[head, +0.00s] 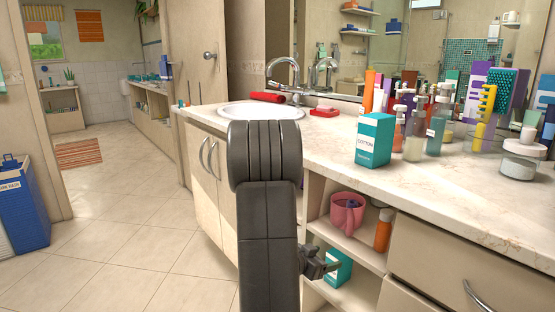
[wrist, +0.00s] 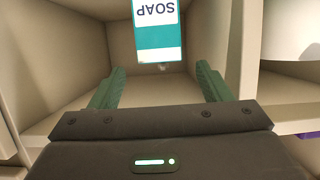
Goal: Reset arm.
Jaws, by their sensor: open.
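My arm rises in the middle of the head view, in front of the vanity. My gripper (head: 322,266) shows low beside it, at the vanity's open shelves. In the wrist view my gripper (wrist: 156,85) has its two green fingers spread wide with nothing between the tips. A teal and white box marked SOAP (wrist: 158,35) stands ahead of the fingers inside a shelf compartment, apart from them. A teal box (head: 338,268) shows in the lower compartment in the head view, partly behind my gripper.
The shelf above holds a pink cup (head: 347,213) and an orange bottle (head: 383,230). Compartment walls (wrist: 75,50) stand close on both sides of my gripper. The countertop (head: 440,185) carries a teal cotton box (head: 375,139) and several bottles. The tiled floor (head: 130,240) at left is clear.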

